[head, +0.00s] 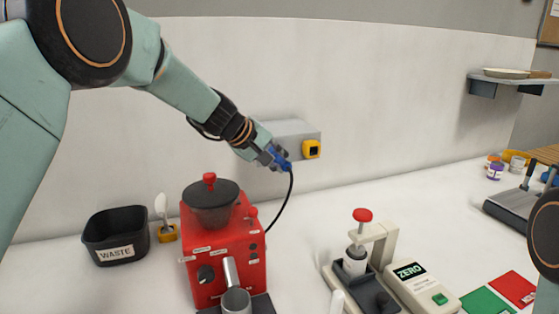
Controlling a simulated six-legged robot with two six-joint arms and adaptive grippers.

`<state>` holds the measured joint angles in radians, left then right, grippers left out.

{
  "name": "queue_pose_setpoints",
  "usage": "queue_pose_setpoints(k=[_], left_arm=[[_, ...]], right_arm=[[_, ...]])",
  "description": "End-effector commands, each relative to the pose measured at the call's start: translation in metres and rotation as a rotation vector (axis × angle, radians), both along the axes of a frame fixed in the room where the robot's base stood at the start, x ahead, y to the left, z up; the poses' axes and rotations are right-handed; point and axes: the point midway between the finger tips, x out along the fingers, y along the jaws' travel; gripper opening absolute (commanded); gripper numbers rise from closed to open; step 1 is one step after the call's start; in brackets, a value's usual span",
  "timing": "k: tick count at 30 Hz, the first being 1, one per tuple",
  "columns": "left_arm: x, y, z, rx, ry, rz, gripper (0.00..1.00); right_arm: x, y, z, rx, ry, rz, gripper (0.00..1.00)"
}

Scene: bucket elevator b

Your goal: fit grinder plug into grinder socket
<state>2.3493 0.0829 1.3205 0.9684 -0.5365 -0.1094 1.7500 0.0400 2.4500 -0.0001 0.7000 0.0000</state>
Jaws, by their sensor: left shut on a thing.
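The grinder plug (285,165) is blue, with a black cord hanging from it down behind the red grinder (228,255). My left gripper (278,158) is shut on the plug and holds it in the air in front of a grey wall box (288,130). The grinder socket (311,149) is a yellow square with a dark opening on the right part of that box. The plug is apart from the socket, to its left and slightly lower in the picture. The gripper partly hides the plug. My right gripper is out of view; only part of an arm shows at the right edge.
A black waste bin (115,238) and a small orange holder (166,232) stand left of the grinder. A press with a red knob (362,215) and a scale (412,285) stand at the front right. The counter behind the press is clear.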

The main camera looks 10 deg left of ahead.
Motion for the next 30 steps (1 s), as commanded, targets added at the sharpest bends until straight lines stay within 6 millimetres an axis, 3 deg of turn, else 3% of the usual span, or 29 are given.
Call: queue_pose_setpoints(k=[26, 27, 30], left_arm=[[0.014, 0.01, 0.001, 0.0, -0.002, 0.002, 0.0], [0.014, 0.01, 0.001, 0.001, -0.003, 0.003, 0.2], [0.014, 0.01, 0.001, 0.001, -0.003, 0.003, 0.28]], right_arm=[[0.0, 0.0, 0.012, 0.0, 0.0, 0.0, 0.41], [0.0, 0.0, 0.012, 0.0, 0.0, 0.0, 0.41], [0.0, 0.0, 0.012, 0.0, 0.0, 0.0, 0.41]])
